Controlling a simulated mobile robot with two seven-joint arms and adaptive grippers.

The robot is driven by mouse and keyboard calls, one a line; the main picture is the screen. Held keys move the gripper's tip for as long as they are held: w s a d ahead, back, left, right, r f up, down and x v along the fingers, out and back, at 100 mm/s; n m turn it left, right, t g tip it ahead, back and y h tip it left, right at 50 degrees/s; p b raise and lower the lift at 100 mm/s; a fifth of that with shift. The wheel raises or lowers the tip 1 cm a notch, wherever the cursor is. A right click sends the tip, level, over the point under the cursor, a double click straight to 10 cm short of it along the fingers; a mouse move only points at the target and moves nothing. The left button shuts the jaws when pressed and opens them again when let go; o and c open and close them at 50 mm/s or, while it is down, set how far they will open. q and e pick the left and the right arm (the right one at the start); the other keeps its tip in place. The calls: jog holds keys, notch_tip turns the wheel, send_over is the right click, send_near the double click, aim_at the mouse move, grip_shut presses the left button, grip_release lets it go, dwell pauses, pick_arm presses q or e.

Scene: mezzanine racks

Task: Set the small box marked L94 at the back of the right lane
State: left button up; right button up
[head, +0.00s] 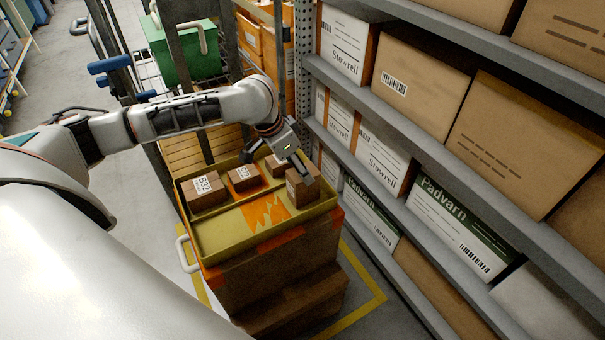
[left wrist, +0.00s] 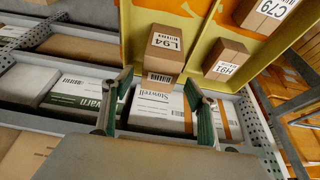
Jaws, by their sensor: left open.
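The small box L94 (left wrist: 168,52) stands in the yellow tray (head: 217,255), and its label faces the left wrist camera. In the head view it appears to be the brown box (head: 303,188) at the tray's right end, where its label cannot be read. My left gripper (head: 303,163) is open at this box. In the left wrist view the fingers (left wrist: 159,84) are spread, with the near end of L94 between their tips; contact cannot be told. A yellow strip or divider (left wrist: 205,38) runs between L94 and box H91 (left wrist: 227,61). My right gripper is not in view.
Box C79 (left wrist: 264,14) is beyond H91. Box B32 (head: 206,189) is at the tray's left. The tray rests on a large brown carton (head: 270,265). Shelves with cartons (head: 421,80) stand close on the right. The tray's front part is bare around an orange patch (head: 265,211).

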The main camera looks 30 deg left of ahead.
pick_arm(q)
jog(key=v, duration=0.3)
jog(key=shift+s+r+p, duration=0.1)
jog(key=shift+r+p, duration=0.15)
jog(key=shift+p, duration=0.1)
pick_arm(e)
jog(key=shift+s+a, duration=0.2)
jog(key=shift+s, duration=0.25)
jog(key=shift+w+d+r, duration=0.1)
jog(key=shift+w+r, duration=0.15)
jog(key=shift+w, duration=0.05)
